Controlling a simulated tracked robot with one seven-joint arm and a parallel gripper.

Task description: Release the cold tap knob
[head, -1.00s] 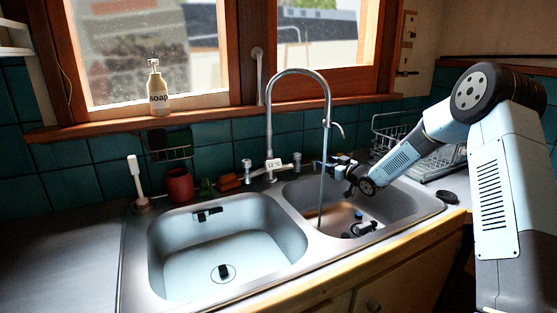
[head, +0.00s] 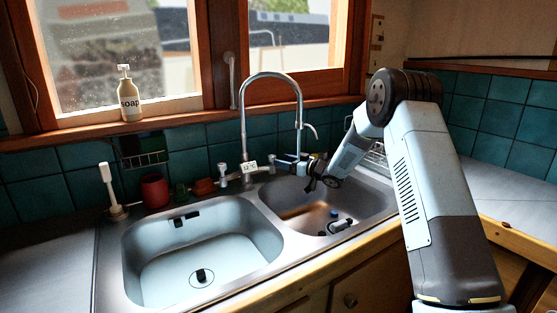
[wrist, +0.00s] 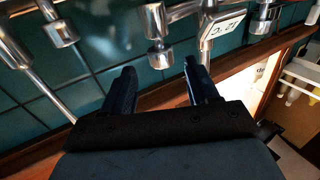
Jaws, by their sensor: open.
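The chrome tap (head: 249,168) has a tall arched spout, a small display and a knob on each side. The right-hand knob (head: 270,163) is the one nearest my gripper (head: 290,166); no hot or cold mark is legible. In the wrist view a chrome knob (wrist: 157,54) shows just past my gripper (wrist: 160,68), in line with the gap between the fingers. The fingers are open, apart and empty. The display (wrist: 222,32) is close beside that knob. No water stream shows under the spout.
The left basin (head: 205,250) and right basin (head: 300,212) lie in front of the tap. The spout (head: 300,120) arches above my gripper. A red cup (head: 154,190), a brush (head: 111,190) and a soap bottle (head: 129,98) are at left. Tiled wall stands behind.

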